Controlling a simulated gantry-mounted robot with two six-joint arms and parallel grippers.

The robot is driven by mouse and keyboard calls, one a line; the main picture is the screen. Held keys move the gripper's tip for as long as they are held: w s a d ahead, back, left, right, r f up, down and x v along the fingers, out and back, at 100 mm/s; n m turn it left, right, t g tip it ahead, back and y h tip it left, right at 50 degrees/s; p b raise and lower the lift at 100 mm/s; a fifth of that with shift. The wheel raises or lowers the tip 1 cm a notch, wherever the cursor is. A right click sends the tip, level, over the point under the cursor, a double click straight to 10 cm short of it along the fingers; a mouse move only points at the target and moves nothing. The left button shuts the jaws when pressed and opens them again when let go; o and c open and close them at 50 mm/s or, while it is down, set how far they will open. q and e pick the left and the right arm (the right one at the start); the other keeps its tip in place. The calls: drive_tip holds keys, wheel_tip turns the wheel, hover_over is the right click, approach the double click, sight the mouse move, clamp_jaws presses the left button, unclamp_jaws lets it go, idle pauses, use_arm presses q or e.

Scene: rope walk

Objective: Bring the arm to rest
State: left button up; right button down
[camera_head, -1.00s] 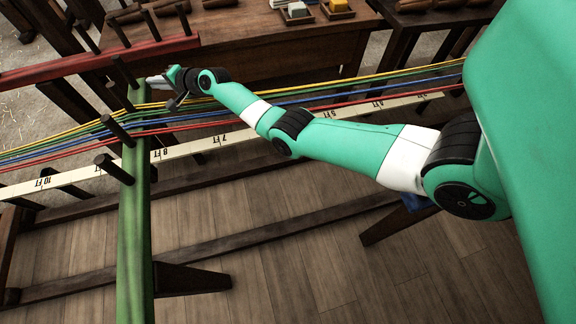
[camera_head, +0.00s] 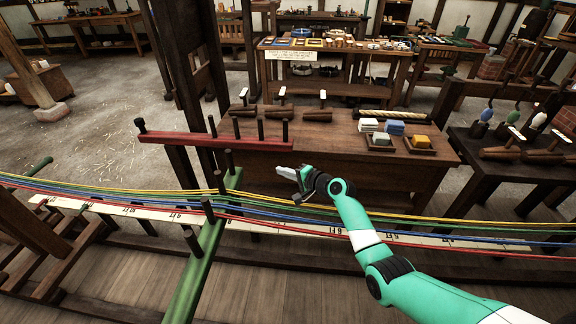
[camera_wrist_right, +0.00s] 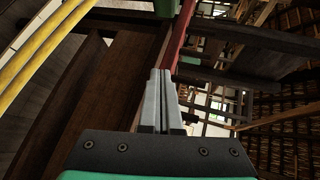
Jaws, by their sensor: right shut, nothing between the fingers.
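My right gripper (camera_head: 281,169) shows in the head view near the middle, at the end of my green and white arm. It points left, toward the red bar and the green post. Its two grey fingers (camera_wrist_right: 160,95) are together with nothing between them in the right wrist view. Yellow, green, blue and red strands (camera_head: 290,212) run across the head view, lower in the picture than the gripper. Yellow strands (camera_wrist_right: 42,50) also show at the upper left of the right wrist view. My left gripper is in neither view.
A red bar (camera_head: 215,141) with dark pegs lies left of my gripper. A green beam (camera_head: 196,265) with pegs crosses the strands. A white marked ruler (camera_head: 150,212) runs along them. A wooden bench (camera_head: 335,140) with blocks in trays stands behind the gripper.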

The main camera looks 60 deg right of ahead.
drive_tip(key=shift+s+d+r, duration=0.15)
drive_tip(key=shift+s+d, duration=0.15)
drive_tip(key=shift+s, duration=0.3)
